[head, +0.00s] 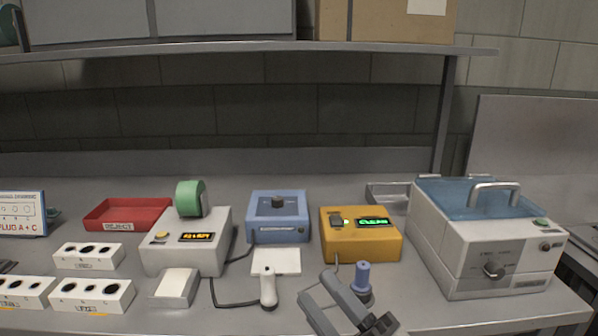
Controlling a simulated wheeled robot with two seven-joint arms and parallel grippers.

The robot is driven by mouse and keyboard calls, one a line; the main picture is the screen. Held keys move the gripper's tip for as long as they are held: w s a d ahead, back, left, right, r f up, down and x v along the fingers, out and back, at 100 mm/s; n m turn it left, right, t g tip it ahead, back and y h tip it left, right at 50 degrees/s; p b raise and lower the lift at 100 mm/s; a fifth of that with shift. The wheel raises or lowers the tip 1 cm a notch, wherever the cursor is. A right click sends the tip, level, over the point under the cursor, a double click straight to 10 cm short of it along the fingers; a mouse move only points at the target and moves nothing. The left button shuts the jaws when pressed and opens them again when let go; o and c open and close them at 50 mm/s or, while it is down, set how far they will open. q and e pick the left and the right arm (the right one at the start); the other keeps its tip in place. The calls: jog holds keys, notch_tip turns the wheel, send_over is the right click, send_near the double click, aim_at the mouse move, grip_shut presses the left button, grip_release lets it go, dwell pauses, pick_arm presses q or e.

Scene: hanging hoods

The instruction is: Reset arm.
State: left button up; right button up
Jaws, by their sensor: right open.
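My right gripper (348,303) is at the bottom of the head view, right of centre, low over the front of the bench. It is open, and I see nothing held in it. A small blue peg-like part (361,277) stands just behind it, its lower part partly hidden by the gripper. I cannot tell whether they touch. My left gripper is not in view.
A yellow box (361,240) with a green display stands behind the gripper. A white machine (486,250) with a blue lid is to the right. A white probe (268,289) with a cable, a blue box (278,226), white hole blocks (91,294) and a red tray (127,214) stand leftward.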

jog(key=d+f+m+h, duration=0.6)
jog(key=f+m+h, duration=0.3)
jog(key=f+m, duration=0.4)
jog(key=s+d+f+m+g+h, duration=0.2)
jog(key=s+f+m+g, duration=0.1)
jog(key=f, duration=0.4)
jog(key=s+d+f+m+g+h, duration=0.1)
jog(key=s+d+f+m+g, duration=0.1)
jog(key=s+f+m, duration=0.4)
jog(key=shift+s+d+f+g+h, duration=0.35)
jog(key=shift+s+f+g, duration=0.3)
jog(key=shift+s+g, duration=0.4)
